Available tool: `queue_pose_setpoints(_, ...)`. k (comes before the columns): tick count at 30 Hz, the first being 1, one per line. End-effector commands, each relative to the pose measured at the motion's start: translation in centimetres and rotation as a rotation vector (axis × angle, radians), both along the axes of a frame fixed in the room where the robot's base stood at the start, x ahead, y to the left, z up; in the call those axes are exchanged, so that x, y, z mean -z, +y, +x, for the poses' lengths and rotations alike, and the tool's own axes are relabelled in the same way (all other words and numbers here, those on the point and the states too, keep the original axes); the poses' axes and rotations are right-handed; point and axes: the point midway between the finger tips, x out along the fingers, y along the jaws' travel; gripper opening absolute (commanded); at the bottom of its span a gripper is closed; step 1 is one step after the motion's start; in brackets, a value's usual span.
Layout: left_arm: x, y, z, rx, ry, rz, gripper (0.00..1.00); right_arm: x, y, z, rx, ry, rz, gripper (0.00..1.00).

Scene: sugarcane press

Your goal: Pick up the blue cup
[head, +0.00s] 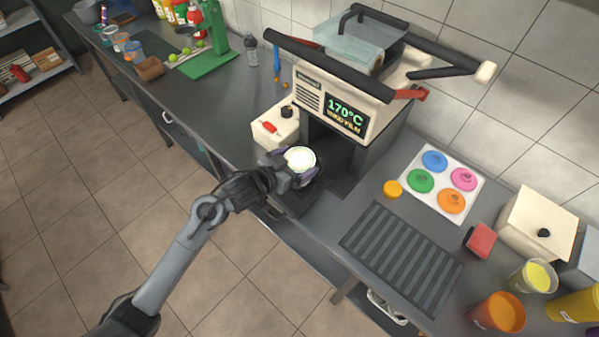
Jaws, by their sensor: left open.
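My left gripper (294,170) is open, at the front edge of the counter before the press machine. A round cup-like thing with a pale cream top (300,158) shows at its fingers. The gripper hides its sides, so I cannot tell its colour or whether the fingers touch it. No cup in view is plainly all blue. My right gripper is not in view.
The press machine (345,85) with a 170°C display stands behind the gripper. To the right lie a ribbed dark mat (400,258), a white tray with coloured discs (438,152) and an orange cup (498,314). The counter (215,105) left of the machine is mostly clear.

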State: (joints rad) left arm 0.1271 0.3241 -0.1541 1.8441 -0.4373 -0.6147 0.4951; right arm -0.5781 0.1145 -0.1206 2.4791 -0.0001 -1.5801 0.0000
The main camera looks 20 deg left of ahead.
Motion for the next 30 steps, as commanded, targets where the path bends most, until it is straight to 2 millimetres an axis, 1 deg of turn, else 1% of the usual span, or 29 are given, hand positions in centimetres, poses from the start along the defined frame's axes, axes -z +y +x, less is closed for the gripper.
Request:
queue_pose_setpoints(1,0.4,-0.2,0.6,-0.001,-0.001,-0.001,1.00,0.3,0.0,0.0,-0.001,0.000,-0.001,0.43)
queue_pose_setpoints(5,0.7,-0.5,1.4,-0.001,0.000,-0.001,1.00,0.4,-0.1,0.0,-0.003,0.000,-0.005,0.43)
queue_pose_setpoints(13,0.7,-0.6,1.6,-0.001,0.000,0.000,1.00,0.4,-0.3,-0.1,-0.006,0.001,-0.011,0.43)
queue_pose_setpoints(14,0.7,-0.6,1.6,-0.001,0.000,0.000,0.97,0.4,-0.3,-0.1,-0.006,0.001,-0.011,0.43)
queue_pose_setpoints(30,0.7,-0.6,1.6,-0.001,0.000,0.000,0.14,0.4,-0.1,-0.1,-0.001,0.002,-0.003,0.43)
